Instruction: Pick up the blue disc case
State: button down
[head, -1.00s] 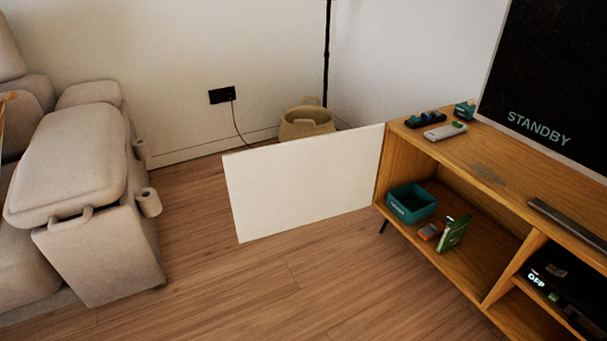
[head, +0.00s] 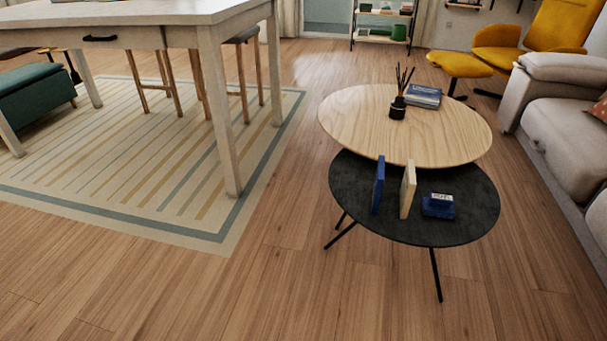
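A thin blue case (head: 378,184) stands upright on the dark lower top of the coffee table (head: 463,210). A cream case (head: 408,189) stands upright to its right, with a gap between them. A small blue box-like item (head: 438,206) with a pale label sits further right on the same dark top. I cannot read any of them, so the thin blue one only looks like the blue disc case. My gripper is not in view.
The round wooden top (head: 350,115) overlaps the dark one and holds a reed diffuser (head: 398,106) and blue books (head: 424,96). A white table (head: 232,110) stands left on a striped rug (head: 120,210). A sofa (head: 565,125) is right. Floor in front is clear.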

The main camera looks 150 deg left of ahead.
aim_at(378, 180)
jog(key=u, duration=5.65)
jog(key=i, duration=0.8)
jog(key=z, duration=2.35)
